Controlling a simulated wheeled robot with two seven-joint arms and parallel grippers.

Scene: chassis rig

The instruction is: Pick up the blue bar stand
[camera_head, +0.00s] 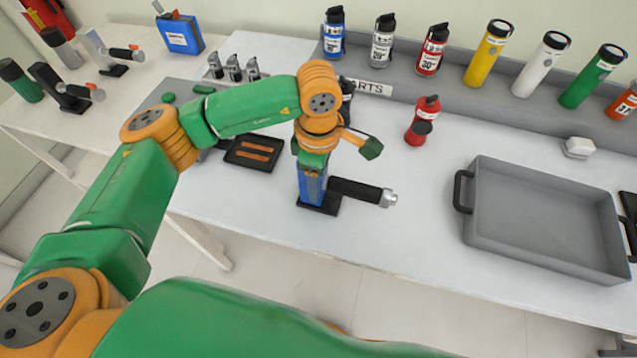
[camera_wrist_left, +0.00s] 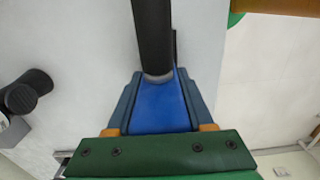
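The blue bar stand (camera_head: 311,187) stands upright on its black base (camera_head: 318,206) near the front edge of the white table. A black bar (camera_head: 355,189) with a silver tip sticks out of it to the right. My left gripper (camera_head: 312,170) comes down on the stand from above, hiding its top. In the left wrist view the stand's blue face (camera_wrist_left: 158,105) fills the space between the two fingers (camera_wrist_left: 160,110), with no gap seen on either side. The gripper looks shut on the stand, which still rests on the table. My right gripper is not in view.
A grey tray (camera_head: 480,227) with black handles lies to the right. A red bottle (camera_head: 424,118) stands behind the stand. A small dark tray (camera_head: 236,158) lies to the left. Several labelled cylinders line the back ledge. White table around the bar is clear.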

